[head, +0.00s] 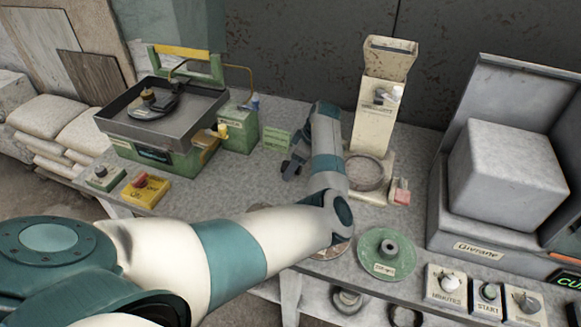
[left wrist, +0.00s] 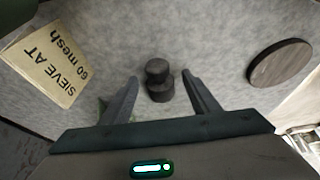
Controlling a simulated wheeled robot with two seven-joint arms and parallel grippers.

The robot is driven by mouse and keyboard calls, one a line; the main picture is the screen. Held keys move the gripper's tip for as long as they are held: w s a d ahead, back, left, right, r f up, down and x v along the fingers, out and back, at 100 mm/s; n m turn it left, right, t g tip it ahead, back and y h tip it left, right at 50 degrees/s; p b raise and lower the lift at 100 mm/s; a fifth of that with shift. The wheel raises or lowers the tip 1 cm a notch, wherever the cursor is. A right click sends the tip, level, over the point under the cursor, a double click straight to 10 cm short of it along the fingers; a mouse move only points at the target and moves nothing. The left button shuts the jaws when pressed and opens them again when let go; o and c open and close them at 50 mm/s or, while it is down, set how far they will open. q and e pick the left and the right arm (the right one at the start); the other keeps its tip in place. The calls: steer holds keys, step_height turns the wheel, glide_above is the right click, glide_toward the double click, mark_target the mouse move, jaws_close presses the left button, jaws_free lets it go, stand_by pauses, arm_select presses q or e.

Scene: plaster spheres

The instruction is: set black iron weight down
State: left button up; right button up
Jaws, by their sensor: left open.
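The black iron weight (left wrist: 158,80), a small dark body with a knob, sits on the grey speckled tabletop in the left wrist view. My left gripper (left wrist: 161,79) is open, with one finger on each side of the weight and a visible gap on both sides. In the head view my left arm reaches across the table, and the dark fingers of the left gripper (head: 291,168) are low near the tabletop beside the green card. I cannot clearly make out the weight there. My right gripper is not in view.
A sieve card (left wrist: 45,68) and a dark round disc (left wrist: 280,63) flank the weight. A cream dispenser (head: 380,105) and a ring (head: 366,174) stand right of my gripper. A green machine with a grey tray (head: 195,110) is left. A grey box unit (head: 470,215) is at right.

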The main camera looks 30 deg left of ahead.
arm_select(q)
steer(key=shift+c, duration=0.7)
steer(key=shift+r, duration=0.1)
jaws_close()
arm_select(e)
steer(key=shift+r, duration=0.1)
